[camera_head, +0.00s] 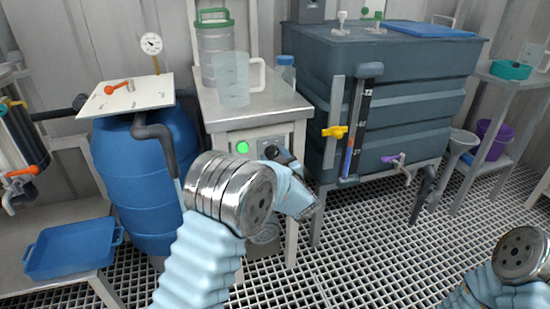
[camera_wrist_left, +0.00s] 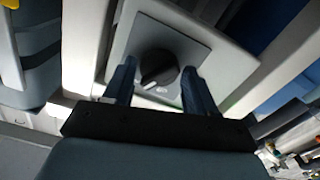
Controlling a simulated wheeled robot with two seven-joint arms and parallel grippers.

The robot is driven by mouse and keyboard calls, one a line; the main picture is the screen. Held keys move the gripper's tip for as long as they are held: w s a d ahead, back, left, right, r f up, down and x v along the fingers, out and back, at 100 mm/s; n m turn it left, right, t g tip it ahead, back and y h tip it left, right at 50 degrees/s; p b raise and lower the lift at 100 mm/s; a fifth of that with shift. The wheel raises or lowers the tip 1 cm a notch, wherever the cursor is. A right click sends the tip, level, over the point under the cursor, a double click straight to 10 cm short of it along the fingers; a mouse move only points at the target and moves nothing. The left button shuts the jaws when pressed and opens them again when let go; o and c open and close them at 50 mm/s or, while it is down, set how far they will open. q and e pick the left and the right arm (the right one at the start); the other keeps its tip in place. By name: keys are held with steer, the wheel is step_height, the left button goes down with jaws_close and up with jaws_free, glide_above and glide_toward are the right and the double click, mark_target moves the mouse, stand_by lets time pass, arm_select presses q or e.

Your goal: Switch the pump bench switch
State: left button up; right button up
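The pump bench switch is a dark rotary knob on a grey plate; it shows in the left wrist view (camera_wrist_left: 158,68) and partly in the head view (camera_head: 271,152). It sits on the bench's front panel, right of a lit green lamp (camera_head: 242,147). My left gripper (camera_wrist_left: 160,78) is open, one dark finger on each side of the knob; I cannot tell whether they touch it. In the head view, my left wrist and gripper (camera_head: 290,170) cover part of the panel. Only my right forearm and wrist show at the lower right; that gripper is out of view.
A blue barrel (camera_head: 140,185) is close on the left, a large grey tank (camera_head: 415,95) on the right. Grating floor lies in front.

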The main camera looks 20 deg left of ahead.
arm_select(q)
steer(key=c, duration=0.7)
steer(key=shift+f+n+b, duration=0.2)
steer(key=shift+n+b, duration=0.4)
steer(key=shift+b, duration=0.4)
steer(key=shift+r+n+b, duration=0.15)
steer(key=shift+n+b, duration=5.35)
steer(key=shift+b, duration=1.25)
steer(key=o, duration=1.1)
